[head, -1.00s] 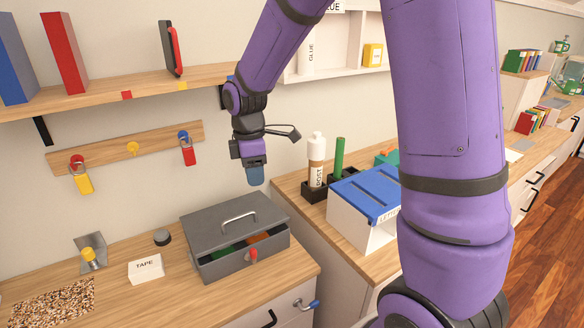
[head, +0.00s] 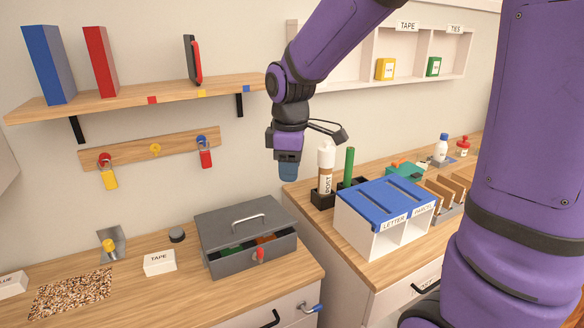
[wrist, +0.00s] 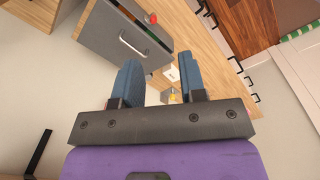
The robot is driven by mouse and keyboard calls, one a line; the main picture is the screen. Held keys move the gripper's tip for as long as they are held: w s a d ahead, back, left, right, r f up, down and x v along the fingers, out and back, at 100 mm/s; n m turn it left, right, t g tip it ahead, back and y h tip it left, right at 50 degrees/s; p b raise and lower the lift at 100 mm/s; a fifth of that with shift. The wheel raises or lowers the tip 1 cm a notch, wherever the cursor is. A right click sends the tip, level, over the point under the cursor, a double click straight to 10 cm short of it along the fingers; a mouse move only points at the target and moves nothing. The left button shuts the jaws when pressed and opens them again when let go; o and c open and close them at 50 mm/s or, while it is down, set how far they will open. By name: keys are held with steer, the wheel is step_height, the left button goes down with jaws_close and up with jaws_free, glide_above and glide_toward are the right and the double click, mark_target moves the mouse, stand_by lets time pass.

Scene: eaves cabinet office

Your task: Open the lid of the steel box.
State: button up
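The grey steel box (head: 248,236) stands on the wooden counter at the lower middle of the head view. Its lid (head: 240,221) carries a silver handle (head: 248,221) and lies over the top. A gap at the front shows green and orange things inside. A small red piece (head: 260,255) is on the front. My gripper (head: 288,172) hangs above and behind the box's right side, apart from it. In the wrist view the two blue fingers (wrist: 160,85) stand apart with nothing between them, and the box lid (wrist: 122,35) is beyond them at upper left.
A glue bottle (head: 326,170) and green stick (head: 349,165) stand close to the right of my gripper. A blue-topped letter sorter (head: 388,200) is further right.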

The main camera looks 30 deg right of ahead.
steer(key=n, duration=0.7)
glide_toward(249, 218)
steer(key=f, duration=0.8)
steer(key=shift+w+d+f, duration=0.25)
steer(key=shift+w+f, duration=0.05)
jaws_close()
